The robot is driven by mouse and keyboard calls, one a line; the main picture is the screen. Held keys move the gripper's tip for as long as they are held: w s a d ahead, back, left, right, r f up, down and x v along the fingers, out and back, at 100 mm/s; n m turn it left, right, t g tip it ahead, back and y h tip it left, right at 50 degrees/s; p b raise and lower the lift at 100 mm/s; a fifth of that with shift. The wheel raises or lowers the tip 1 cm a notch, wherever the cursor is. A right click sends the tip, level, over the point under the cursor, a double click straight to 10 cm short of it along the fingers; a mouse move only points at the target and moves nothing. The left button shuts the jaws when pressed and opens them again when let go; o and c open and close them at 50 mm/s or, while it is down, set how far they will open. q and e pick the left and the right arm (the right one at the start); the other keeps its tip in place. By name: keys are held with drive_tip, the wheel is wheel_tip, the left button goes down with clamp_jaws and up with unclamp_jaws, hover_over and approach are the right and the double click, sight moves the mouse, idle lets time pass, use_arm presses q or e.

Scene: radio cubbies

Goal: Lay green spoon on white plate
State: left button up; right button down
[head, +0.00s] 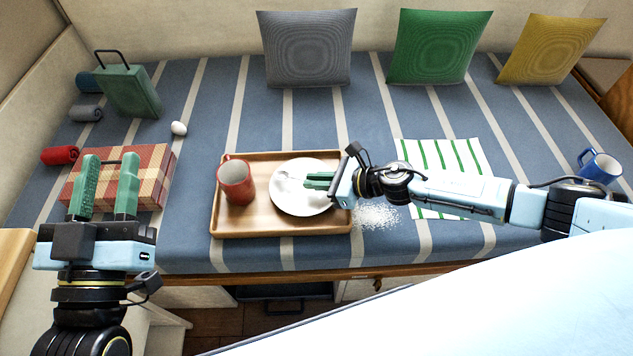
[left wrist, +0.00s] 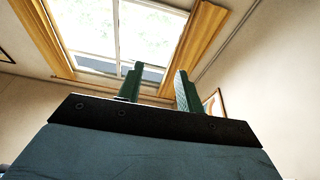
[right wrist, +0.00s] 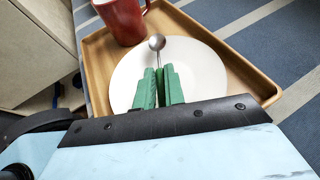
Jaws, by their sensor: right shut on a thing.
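The white plate (head: 300,207) lies on the wooden tray (head: 283,228); it fills the middle of the right wrist view (right wrist: 205,72). My right gripper (head: 306,181) is over the plate, shut on the spoon. The spoon's grey, metallic-looking bowl (right wrist: 157,43) sticks out past the fingertips (right wrist: 160,72), and its handle runs between the green fingers, mostly hidden. I cannot tell its handle's colour, or whether the spoon touches the plate. My left gripper (head: 110,158) is open and empty, raised at the left; its fingers (left wrist: 158,74) point up towards the window in the left wrist view.
A red mug (head: 236,184) stands on the tray left of the plate. White grains (head: 378,217) lie right of the tray, by a green-striped cloth (head: 450,160). A checked box (head: 153,175) is behind my left gripper. A blue mug (head: 600,167) stands far right.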

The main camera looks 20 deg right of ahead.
use_arm(q)
drive_tip(key=shift+r, duration=0.2)
drive_tip(key=shift+s+t, duration=0.1)
drive_tip(key=shift+t, duration=0.2)
use_arm(e)
drive_tip(key=shift+f, duration=0.1)
drive_tip(key=shift+f, duration=0.25)
drive_tip(key=c, duration=1.5)
unclamp_jaws()
use_arm(q)
drive_tip(key=shift+s+r+t, duration=0.2)
drive_tip(key=shift+r+t, duration=0.2)
drive_tip(key=shift+r, duration=0.2)
drive_tip(key=shift+d, duration=0.1)
use_arm(e)
drive_tip(key=shift+r, duration=0.1)
